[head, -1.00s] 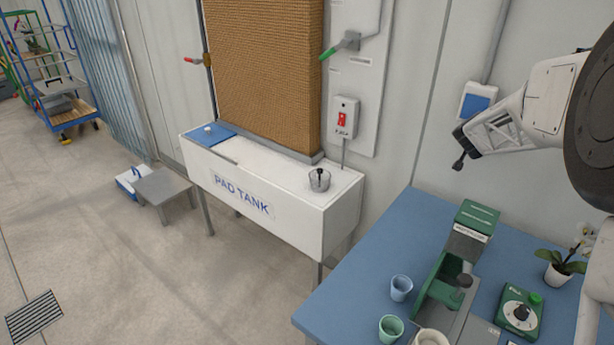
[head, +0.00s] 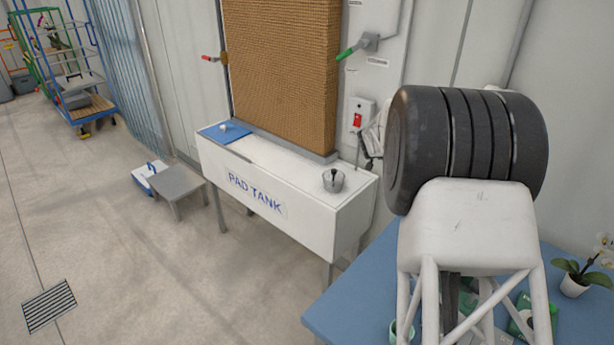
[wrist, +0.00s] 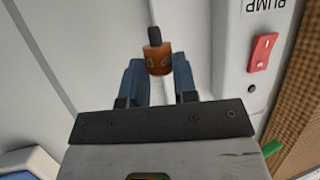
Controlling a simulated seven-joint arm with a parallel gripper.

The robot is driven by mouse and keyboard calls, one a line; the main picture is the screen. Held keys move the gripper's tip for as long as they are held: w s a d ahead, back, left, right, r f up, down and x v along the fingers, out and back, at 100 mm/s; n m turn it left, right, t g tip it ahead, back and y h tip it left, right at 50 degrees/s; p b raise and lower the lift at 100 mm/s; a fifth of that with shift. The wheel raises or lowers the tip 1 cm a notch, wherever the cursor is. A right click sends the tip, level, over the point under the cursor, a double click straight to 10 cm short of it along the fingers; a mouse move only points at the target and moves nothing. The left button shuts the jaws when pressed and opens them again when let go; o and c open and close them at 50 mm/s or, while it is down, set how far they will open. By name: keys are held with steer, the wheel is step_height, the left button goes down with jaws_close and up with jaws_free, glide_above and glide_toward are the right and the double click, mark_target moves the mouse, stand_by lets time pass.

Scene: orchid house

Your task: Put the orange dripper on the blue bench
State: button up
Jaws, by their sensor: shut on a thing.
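The orange dripper (wrist: 158,60), a small orange cylinder with a dark top, sits between the two blue fingers of my gripper (wrist: 158,76) in the wrist view. My gripper is shut on it, in front of the wall near the pump switch box. In the head view my own arm hides the dripper and most of the gripper. The blue bench (head: 350,290) is at the lower right of the head view, with my arm covering much of its middle.
The white pad tank (head: 330,222) stands left of the bench, with a metal cup (head: 333,181) on top. A potted orchid (head: 574,281) stands on the bench's right. The pump switch box (wrist: 257,50) is close to my gripper. The bench's left corner is bare.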

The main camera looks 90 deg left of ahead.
steer(key=s+a+f, duration=0.3)
steer(key=s+f, duration=0.1)
steer(key=s, duration=0.3)
steer(key=s+a+f, duration=0.4)
steer(key=s, duration=0.2)
steer(key=n+g+y, duration=0.1)
steer(key=n+g, duration=0.1)
steer(key=g, duration=0.1)
glide_above(301, 180)
step_height(301, 180, down, 3)
steer(key=shift+f, duration=0.1)
steer(key=shift+f, duration=1.9)
steer(key=shift+f, duration=0.1)
steer(key=shift+f, duration=1.9)
steer(key=shift+f, duration=0.2)
steer(key=o, duration=0.9)
